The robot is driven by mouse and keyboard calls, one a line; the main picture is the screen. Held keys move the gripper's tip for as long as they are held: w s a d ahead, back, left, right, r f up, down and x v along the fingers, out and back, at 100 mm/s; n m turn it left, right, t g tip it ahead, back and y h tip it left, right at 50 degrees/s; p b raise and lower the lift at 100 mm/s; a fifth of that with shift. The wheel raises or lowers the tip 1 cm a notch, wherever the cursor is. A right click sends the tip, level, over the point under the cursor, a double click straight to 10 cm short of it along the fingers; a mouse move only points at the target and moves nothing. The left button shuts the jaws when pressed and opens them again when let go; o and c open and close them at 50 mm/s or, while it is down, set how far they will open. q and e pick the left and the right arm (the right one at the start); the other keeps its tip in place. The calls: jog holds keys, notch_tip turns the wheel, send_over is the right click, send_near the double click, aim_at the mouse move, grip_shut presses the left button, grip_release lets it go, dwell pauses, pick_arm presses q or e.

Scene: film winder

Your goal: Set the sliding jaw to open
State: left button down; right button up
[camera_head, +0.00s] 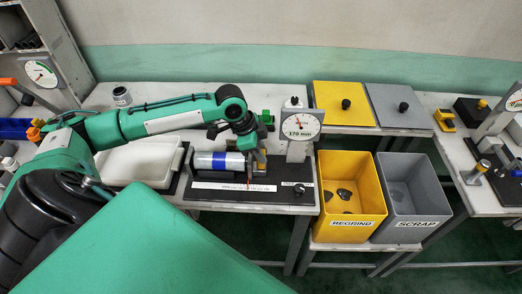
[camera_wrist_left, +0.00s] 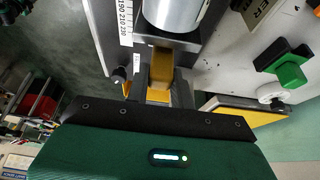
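The winder's black base (camera_head: 225,196) stands on the middle table, with a silver cylinder with a blue band (camera_head: 218,161) lying on it. A white scale strip runs along its front, with a red pointer (camera_head: 248,184) near its right part. My left gripper (camera_head: 252,165) is at the cylinder's right end. In the left wrist view, a yellow block (camera_wrist_left: 163,62), apparently on the sliding jaw, sits between the dark fingers (camera_wrist_left: 163,82). The cylinder's end (camera_wrist_left: 172,12) is just beyond it. Finger contact is unclear. My right gripper is not in view.
A round gauge marked 179 mm (camera_head: 300,124) stands right of the winder. A yellow REGRIND bin (camera_head: 351,226) and a grey SCRAP bin (camera_head: 410,224) stand further right. A white tray (camera_head: 139,162) is at left; green clamp-like parts (camera_wrist_left: 290,66) lie behind.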

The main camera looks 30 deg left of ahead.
pick_arm(q)
jog(key=shift+w+d+r, duration=0.1)
jog(key=shift+w+d, duration=0.05)
jog(key=shift+d, duration=0.1)
jog(key=w+d+p, duration=0.2)
jog(key=d, duration=0.1)
jog(key=shift+w+d, duration=0.15)
jog(key=shift+d, duration=0.1)
jog(key=c, duration=1.2)
grip_release()
